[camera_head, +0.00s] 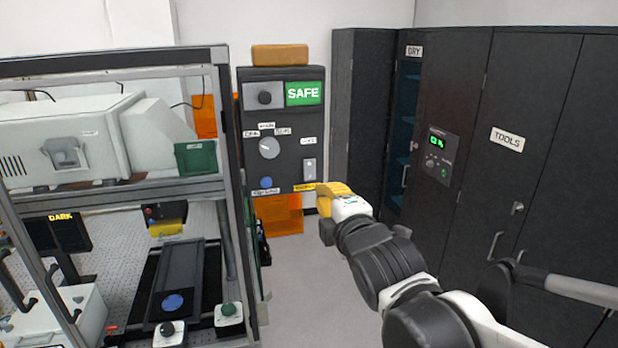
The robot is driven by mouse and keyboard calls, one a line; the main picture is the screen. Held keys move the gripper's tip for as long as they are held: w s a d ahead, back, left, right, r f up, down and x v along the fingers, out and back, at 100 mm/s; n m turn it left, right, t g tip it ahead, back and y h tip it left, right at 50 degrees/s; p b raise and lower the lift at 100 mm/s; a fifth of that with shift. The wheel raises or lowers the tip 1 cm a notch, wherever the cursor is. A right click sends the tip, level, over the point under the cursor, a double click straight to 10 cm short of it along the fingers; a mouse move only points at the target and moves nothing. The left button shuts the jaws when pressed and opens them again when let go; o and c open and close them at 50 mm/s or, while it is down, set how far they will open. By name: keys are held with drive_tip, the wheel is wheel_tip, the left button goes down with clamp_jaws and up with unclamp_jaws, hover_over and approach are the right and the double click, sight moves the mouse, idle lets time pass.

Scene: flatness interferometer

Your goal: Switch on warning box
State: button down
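A dark upright panel box (286,173) stands at the back centre; it appears to be the warning box. An unlit-looking orange block (280,55) sits on top.
A metal frame (232,180) with instruments stands on the left, its post close to the panel. Dark cabinets (509,180) fill the right, one labelled TOOLS. An orange translucent bin (279,214) is below the panel. Grey floor (310,290) is clear in the middle.

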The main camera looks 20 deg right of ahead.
sight(307, 177)
drive_tip(key=w, duration=0.4)
drive_tip(key=w+f, duration=0.1)
drive_tip(key=w, duration=0.3)
drive_tip(key=w+p, duration=0.1)
drive_tip(key=w, duration=0.3)
drive_tip(key=shift+w+f, duration=0.1)
drive_tip(key=shift+f, duration=0.15)
drive_tip(key=shift+w+f+b, duration=0.4)
drive_tip(key=shift+b, duration=0.7)
drive_tip(key=shift+r, duration=0.2)
drive_tip(key=shift+s+f, duration=0.1)
